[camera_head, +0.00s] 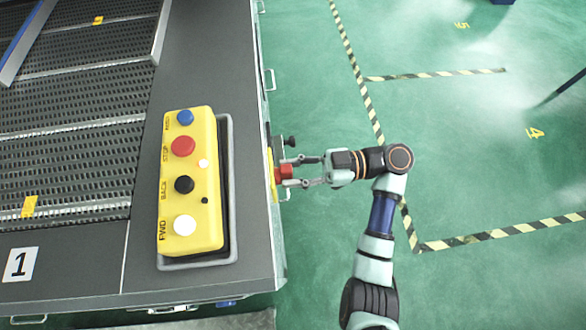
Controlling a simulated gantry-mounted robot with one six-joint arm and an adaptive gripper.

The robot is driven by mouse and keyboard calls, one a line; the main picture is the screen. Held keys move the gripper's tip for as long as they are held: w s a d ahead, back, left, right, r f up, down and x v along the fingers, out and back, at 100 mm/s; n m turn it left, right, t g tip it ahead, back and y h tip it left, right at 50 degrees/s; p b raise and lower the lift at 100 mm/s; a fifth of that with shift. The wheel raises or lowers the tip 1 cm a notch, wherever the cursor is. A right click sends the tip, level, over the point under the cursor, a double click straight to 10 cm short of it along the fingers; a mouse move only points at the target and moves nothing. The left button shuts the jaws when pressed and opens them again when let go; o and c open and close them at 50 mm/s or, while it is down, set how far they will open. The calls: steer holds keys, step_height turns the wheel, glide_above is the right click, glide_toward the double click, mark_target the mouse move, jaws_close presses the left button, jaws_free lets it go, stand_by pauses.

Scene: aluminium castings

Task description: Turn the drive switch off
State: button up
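The drive switch (285,171) shows as a red knob on a yellow plate (271,174) on the right side wall of the grey machine. My gripper (288,172) reaches in from the right, level with the knob. Its two fingers are spread apart, one on each side of the knob, with their tips close to it. I see no clear contact between the fingers and the knob. The switch's marking and exact angle are too small to tell.
A yellow control box (203,220) with several buttons sits on the machine top (190,60), left of the switch. A black knob (291,141) sticks out just above the gripper's fingers. Metal handles (270,80) line the side wall. The green floor (480,150) to the right is mostly clear.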

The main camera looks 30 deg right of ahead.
jaws_close()
steer(key=shift+r+m+p, duration=0.1)
steer(key=shift+m+p, duration=0.2)
steer(key=shift+p, duration=0.1)
steer(key=m+p, duration=0.4)
steer(key=m, duration=0.1)
steer(key=m+p, duration=0.4)
steer(key=m, duration=0.2)
steer(key=m+p, duration=0.4)
steer(key=m, duration=0.2)
steer(key=shift+w+d+f, duration=0.15)
steer(key=shift+w+f, duration=0.2)
steer(key=shift+f+m, duration=0.1)
steer(key=shift+m, duration=0.2)
steer(key=shift+o, duration=2.1)
jaws_free()
